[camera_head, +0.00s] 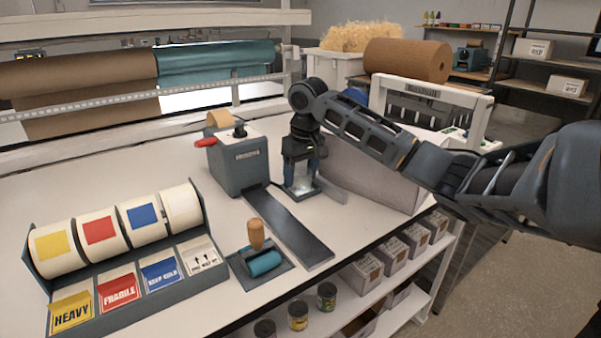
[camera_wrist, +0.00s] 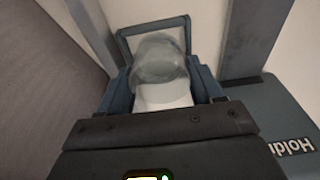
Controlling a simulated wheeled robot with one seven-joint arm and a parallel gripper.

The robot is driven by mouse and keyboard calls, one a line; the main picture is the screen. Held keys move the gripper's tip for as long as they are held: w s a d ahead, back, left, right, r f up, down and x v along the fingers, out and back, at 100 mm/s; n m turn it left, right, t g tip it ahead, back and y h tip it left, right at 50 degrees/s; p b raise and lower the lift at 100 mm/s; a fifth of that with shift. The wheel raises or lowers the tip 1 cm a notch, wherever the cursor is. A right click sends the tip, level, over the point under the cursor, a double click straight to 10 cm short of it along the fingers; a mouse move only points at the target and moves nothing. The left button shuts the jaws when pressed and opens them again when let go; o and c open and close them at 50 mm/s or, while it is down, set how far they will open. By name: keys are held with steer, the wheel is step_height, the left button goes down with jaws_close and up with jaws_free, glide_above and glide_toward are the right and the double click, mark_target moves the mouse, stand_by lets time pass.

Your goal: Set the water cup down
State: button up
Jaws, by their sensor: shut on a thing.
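The water cup (camera_wrist: 160,62) is a clear, whitish cup between my gripper's fingers in the wrist view. In the head view the cup (camera_head: 300,177) shows as a pale, clear shape low between the fingers, beside the tape dispenser. My gripper (camera_head: 301,172) points down over the white table and is shut on the cup. The fingers (camera_wrist: 162,92) hide the cup's sides. I cannot tell whether the cup's base touches the table.
The grey tape dispenser (camera_head: 238,160) with a long dark strip (camera_head: 290,228) stands close left of my gripper. A large grey box (camera_head: 370,172) is close on the right. A roller pad (camera_head: 262,265) and label rack (camera_head: 120,262) are nearer. Bare table (camera_head: 170,160) lies left of the dispenser.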

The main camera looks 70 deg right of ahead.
mark_target(305, 193)
steer(key=o, duration=0.9)
steer(key=shift+f, duration=0.1)
step_height(305, 193, up, 12)
steer(key=s+a, duration=0.1)
steer(key=shift+s, duration=0.3)
